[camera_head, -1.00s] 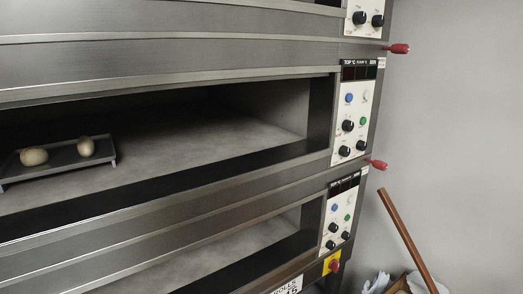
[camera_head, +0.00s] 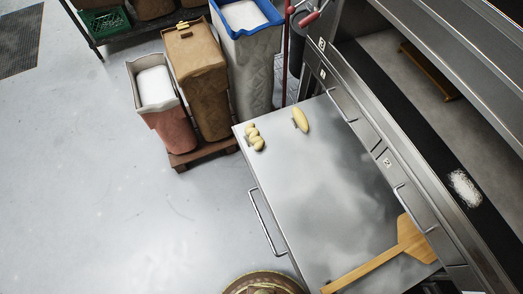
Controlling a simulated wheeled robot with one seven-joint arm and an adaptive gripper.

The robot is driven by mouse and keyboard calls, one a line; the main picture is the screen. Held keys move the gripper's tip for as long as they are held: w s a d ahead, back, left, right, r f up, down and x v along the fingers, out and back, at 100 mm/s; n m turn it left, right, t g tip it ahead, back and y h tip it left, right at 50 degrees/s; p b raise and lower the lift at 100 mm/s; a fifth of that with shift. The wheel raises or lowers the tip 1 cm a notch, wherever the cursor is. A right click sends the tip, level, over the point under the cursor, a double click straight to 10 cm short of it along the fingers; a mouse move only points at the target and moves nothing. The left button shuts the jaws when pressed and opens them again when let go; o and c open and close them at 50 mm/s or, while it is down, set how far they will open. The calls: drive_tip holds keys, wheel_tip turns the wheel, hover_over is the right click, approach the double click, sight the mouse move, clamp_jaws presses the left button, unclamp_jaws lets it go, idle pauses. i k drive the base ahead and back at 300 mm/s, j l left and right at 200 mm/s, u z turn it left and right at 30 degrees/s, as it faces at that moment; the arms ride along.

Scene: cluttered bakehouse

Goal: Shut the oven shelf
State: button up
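The oven shelf (camera_head: 322,195) is a broad flat steel sheet standing pulled out from the oven front (camera_head: 372,135). Its bar handle (camera_head: 263,222) runs along its outer left edge. A braided dough piece (camera_head: 254,136) and a long yellow loaf (camera_head: 301,120) lie near its far end. A wooden peel (camera_head: 412,240) lies across its near right part, its handle reaching toward the bottom edge of the picture. My gripper is not in view.
Left of the shelf's far end, a red-and-white bin (camera_head: 165,115), a brown bin (camera_head: 200,75) and a blue-rimmed bin (camera_head: 244,50) stand close together. A round brown object (camera_head: 258,284) is cut off at the bottom. Grey floor (camera_head: 100,190) at left is clear.

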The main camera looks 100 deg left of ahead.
sight(332, 209)
drive_tip(key=k+j+u, duration=0.1)
drive_tip(key=u, duration=2.85)
drive_tip(key=k+l+u, duration=0.15)
drive_tip(key=u, duration=0.3)
drive_tip(key=k+l+u, duration=0.1)
drive_tip(key=k+u, duration=0.25)
drive_tip(key=u, duration=0.15)
